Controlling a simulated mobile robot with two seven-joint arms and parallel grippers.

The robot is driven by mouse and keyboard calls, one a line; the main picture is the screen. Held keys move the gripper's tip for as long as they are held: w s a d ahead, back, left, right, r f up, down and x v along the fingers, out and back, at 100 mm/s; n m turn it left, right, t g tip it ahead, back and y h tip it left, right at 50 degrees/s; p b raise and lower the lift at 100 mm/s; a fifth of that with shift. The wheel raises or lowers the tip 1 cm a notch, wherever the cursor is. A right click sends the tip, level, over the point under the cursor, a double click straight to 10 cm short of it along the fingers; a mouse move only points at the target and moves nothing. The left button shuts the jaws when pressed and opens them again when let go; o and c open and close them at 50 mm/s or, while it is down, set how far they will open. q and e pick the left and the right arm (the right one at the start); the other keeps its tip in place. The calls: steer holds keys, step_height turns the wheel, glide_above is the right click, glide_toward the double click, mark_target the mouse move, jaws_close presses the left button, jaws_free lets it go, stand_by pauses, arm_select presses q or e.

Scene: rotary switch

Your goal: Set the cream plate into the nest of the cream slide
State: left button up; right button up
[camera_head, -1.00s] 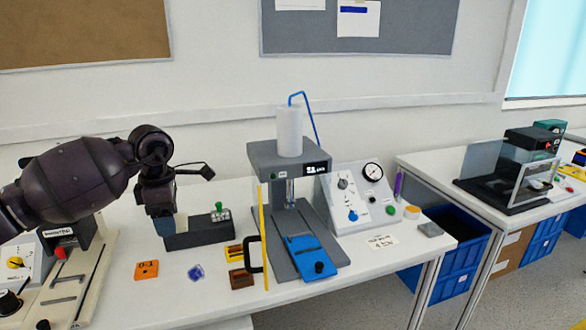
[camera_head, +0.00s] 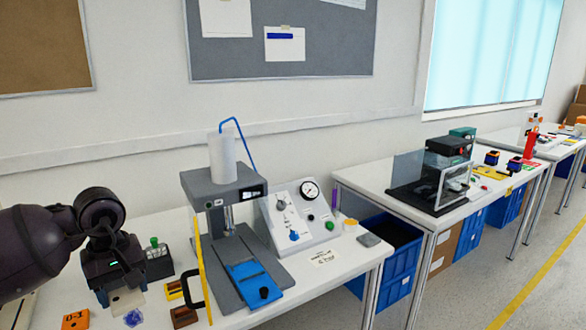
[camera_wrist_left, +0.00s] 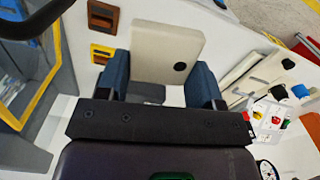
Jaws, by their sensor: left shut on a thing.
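My left gripper (camera_head: 123,290) is low at the left of the head view, above the table. It is shut on the cream plate (camera_head: 127,301), whose lower part shows below the fingers. In the left wrist view, the cream plate (camera_wrist_left: 165,50) is a flat block with a dark round hole, held between the blue fingers of the left gripper (camera_wrist_left: 160,76). The cream slide and its nest cannot be made out clearly; a pale strip (camera_head: 20,314) at the lower left edge of the head view may be part of it. My right gripper is not in view.
A grey press (camera_head: 222,190) with a blue slide (camera_head: 253,282) stands right of my gripper. A dark block with a green knob (camera_head: 154,243) is behind it. An orange tile (camera_head: 76,319), a blue piece (camera_head: 133,317) and small yellow and brown blocks lie nearby.

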arm_select(q)
steer(key=s+d+f+m+p, duration=0.1)
steer(key=s+d+f+m, duration=0.3)
steer(key=s+d+m, duration=0.4)
steer(key=s+d, duration=0.1)
steer(key=d, duration=0.2)
steer(key=shift+s+f+p, duration=0.15)
steer(key=shift+f+p, duration=0.1)
steer(key=shift+p, duration=0.15)
steer(key=shift+d, duration=0.1)
